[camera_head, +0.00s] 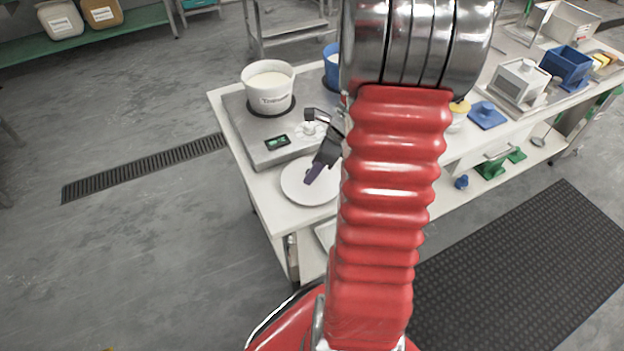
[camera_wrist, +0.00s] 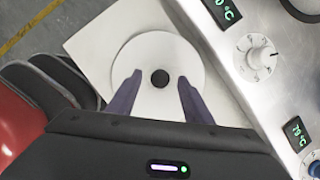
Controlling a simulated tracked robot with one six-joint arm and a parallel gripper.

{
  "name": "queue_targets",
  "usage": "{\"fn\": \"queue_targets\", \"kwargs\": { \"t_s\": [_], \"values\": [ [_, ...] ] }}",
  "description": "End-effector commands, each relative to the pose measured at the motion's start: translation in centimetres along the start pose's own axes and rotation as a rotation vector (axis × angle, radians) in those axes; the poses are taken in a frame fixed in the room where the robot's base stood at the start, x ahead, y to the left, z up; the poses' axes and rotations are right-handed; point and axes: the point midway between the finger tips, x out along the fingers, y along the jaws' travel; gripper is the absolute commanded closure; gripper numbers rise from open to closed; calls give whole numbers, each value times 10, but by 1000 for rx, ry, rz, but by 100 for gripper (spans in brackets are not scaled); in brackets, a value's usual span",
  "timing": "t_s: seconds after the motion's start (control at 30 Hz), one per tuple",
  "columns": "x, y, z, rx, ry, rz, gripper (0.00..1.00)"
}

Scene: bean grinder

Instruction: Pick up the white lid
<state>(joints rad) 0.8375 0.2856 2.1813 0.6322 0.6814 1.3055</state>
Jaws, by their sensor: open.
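The white lid (camera_wrist: 163,52) is a round flat disc with a black knob (camera_wrist: 160,78) at its middle. It lies on the near left corner of the table, and it also shows in the head view (camera_head: 298,190). My gripper (camera_wrist: 158,82) is open, with its two purple fingers on either side of the knob and apart from it in the wrist view. In the head view my gripper (camera_head: 312,172) is over the lid, partly hidden behind my arm. I cannot tell how high the fingertips are above the lid. The knob is hidden in the head view.
A steel hotplate (camera_head: 255,135) with dials and displays stands right beside the lid. A white pot (camera_head: 268,92) and a blue pot (camera_head: 332,62) stand on it. The white table (camera_head: 262,192) has bare room around the lid's left side. My arm hides the table's middle.

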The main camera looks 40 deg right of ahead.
Motion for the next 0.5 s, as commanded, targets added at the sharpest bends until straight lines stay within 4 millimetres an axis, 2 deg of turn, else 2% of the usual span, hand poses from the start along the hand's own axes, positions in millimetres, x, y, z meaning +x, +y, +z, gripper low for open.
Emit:
{"fn": "queue_targets", "kwargs": {
  "t_s": [0.13, 0.5],
  "values": [
    [8, 0, 0, 1, 0, 0, 54],
    [8, 0, 0, 0, 0, 0, 54]
  ]
}}
